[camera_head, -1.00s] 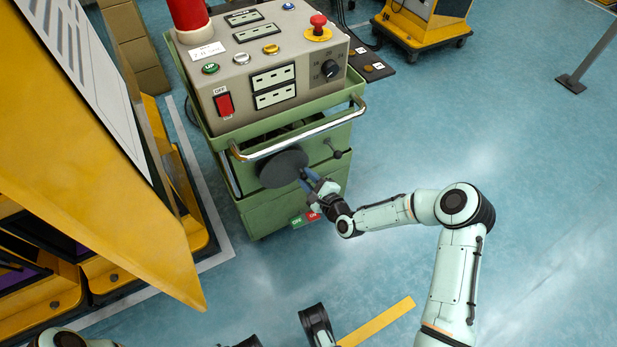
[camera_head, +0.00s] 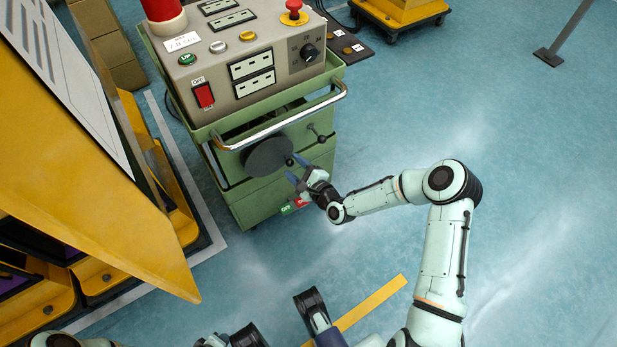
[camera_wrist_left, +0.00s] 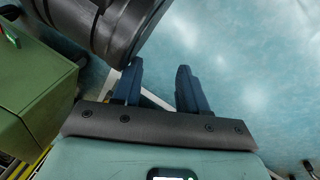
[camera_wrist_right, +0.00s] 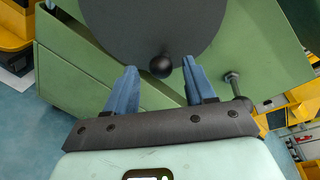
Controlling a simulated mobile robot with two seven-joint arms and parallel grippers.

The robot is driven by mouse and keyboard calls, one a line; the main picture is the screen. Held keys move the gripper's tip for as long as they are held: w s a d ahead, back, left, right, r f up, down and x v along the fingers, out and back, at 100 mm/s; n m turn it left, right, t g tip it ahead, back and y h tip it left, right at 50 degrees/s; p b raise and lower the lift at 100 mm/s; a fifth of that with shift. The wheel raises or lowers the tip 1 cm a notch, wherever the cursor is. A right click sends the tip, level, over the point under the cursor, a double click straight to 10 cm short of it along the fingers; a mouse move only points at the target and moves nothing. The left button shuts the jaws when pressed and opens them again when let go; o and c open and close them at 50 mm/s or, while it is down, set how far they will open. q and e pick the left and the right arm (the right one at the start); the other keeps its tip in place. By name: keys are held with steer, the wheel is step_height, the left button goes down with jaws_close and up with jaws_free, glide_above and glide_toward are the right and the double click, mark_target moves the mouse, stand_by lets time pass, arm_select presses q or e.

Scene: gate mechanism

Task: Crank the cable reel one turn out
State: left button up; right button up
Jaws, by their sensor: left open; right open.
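The cable reel shows as a dark grey disc (camera_head: 267,156) on the front of the green cart, below the chrome rail. Its black ball-shaped crank knob (camera_head: 289,162) sits near the disc's right edge. My right gripper (camera_head: 293,169) is open just in front of the knob. In the right wrist view the knob (camera_wrist_right: 162,66) lies between and just beyond the two blue fingertips of my right gripper (camera_wrist_right: 158,72), which do not close on it. My left gripper (camera_wrist_left: 160,72) is open and empty over the floor in the left wrist view; its fingers are not clear in the head view.
The green cart (camera_head: 262,205) carries a control box (camera_head: 232,85) with buttons and a red switch. A chrome rail (camera_head: 280,128) runs above the disc, and a small lever (camera_head: 320,135) stands to its right. Yellow machinery (camera_head: 80,170) fills the left.

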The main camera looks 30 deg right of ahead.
arm_select(q)
steer(key=r+p, duration=0.1)
steer(key=d+r+p, duration=0.1)
steer(key=r, duration=0.1)
steer(key=d+r+p, duration=0.1)
steer(key=shift+s+r, duration=0.3)
arm_select(e)
steer(key=v, duration=1.2)
steer(key=shift+s, duration=0.15)
